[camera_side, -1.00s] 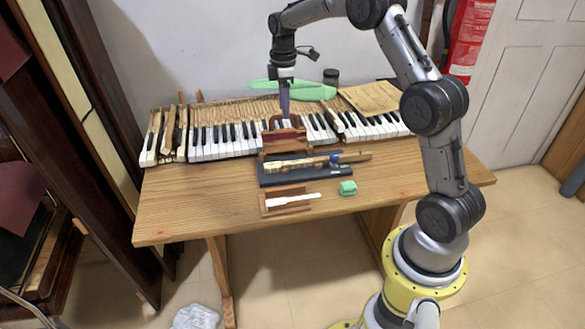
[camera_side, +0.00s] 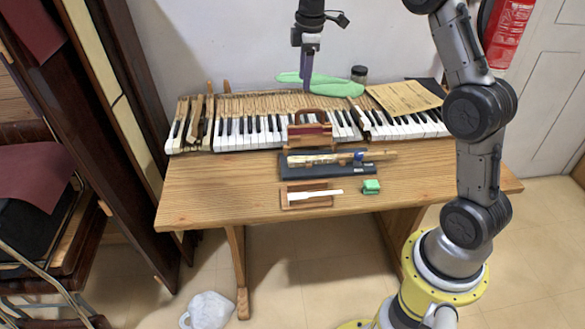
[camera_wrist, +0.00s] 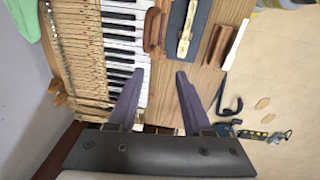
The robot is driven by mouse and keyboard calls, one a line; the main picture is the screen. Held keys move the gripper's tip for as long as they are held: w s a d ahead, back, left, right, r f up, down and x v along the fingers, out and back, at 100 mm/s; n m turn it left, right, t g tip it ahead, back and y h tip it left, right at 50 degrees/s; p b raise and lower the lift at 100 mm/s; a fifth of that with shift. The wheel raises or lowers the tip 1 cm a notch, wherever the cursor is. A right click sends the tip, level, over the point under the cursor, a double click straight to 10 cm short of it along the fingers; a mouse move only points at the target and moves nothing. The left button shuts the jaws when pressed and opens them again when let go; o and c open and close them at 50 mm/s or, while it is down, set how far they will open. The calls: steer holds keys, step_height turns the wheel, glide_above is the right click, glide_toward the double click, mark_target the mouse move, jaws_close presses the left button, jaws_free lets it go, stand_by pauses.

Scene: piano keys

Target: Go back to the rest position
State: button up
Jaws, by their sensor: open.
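My gripper (camera_side: 306,84) is above the far side of the piano keyboard (camera_side: 250,130), pointing down, with clear air below it. In the wrist view, its two dark fingers (camera_wrist: 160,76) are apart with nothing between them. The wooden block with a handle (camera_side: 309,132) stands at the keyboard's front edge, below the gripper and apart from it. It also shows in the wrist view, where its handle (camera_wrist: 153,30) lies beyond the fingers.
A green cloth (camera_side: 335,86), dark jar (camera_side: 358,74) and yellowed paper (camera_side: 403,97) lie behind.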

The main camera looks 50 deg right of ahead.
steer(key=s+a+r+t, duration=0.3)
steer(key=s+a+r, duration=0.95)
steer(key=s, duration=0.35)
steer(key=s+a+f+m, duration=0.2)
steer(key=s+f+m, duration=0.2)
steer(key=s, duration=0.3)
steer(key=s+a+f+m+t, duration=0.1)
steer(key=s+a+f+m, duration=0.1)
steer(key=s+f+m, duration=0.3)
steer(key=s+f, duration=0.1)
steer(key=s, duration=0.2)
